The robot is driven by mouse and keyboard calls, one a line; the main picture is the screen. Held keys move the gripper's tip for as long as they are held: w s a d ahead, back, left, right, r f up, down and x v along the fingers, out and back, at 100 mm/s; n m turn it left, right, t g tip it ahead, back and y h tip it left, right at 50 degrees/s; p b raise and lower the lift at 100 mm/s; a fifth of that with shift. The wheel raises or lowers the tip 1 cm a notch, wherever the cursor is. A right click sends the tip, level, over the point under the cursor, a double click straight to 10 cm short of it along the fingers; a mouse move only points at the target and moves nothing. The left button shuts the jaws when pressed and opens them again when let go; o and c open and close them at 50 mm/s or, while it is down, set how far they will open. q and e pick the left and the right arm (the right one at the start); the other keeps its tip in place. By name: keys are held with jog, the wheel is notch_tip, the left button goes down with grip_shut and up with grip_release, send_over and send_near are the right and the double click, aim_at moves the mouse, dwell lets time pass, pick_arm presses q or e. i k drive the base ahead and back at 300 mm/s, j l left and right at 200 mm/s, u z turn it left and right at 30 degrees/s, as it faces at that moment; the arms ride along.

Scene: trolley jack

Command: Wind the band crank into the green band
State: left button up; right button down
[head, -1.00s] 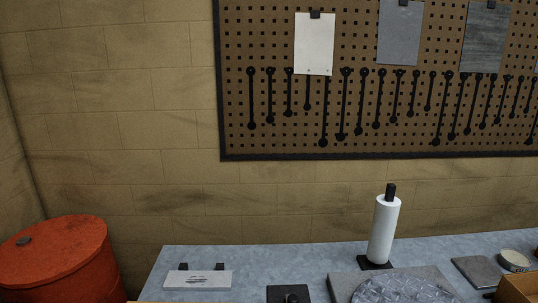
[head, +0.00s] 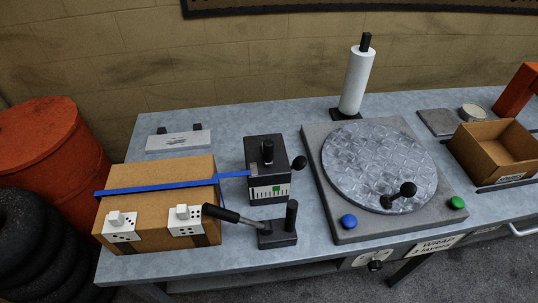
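A black band tensioner box (head: 258,190) stands on the bench, right of a cardboard box. A crank with a round black knob (head: 299,163) sticks out on its right side. A white scale (head: 262,192) on its front carries a small green band (head: 276,189); I cannot make out a pointer. A blue strap (head: 165,186) runs across the cardboard box (head: 160,172) to the tensioner. A black lever tool (head: 278,238) stands in front, its handle reaching left toward the box. Neither of my grippers is in view.
A turntable (head: 375,165) with a black knob is to the right, with blue (head: 349,222) and green (head: 457,203) buttons. A white roll (head: 357,80) stands behind. An open carton (head: 495,150) is at far right. An orange drum (head: 40,150) stands left of the bench.

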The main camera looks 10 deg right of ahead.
aim_at(267, 146)
jog(key=k+j+z, duration=0.1)
jog(key=j, duration=1.15)
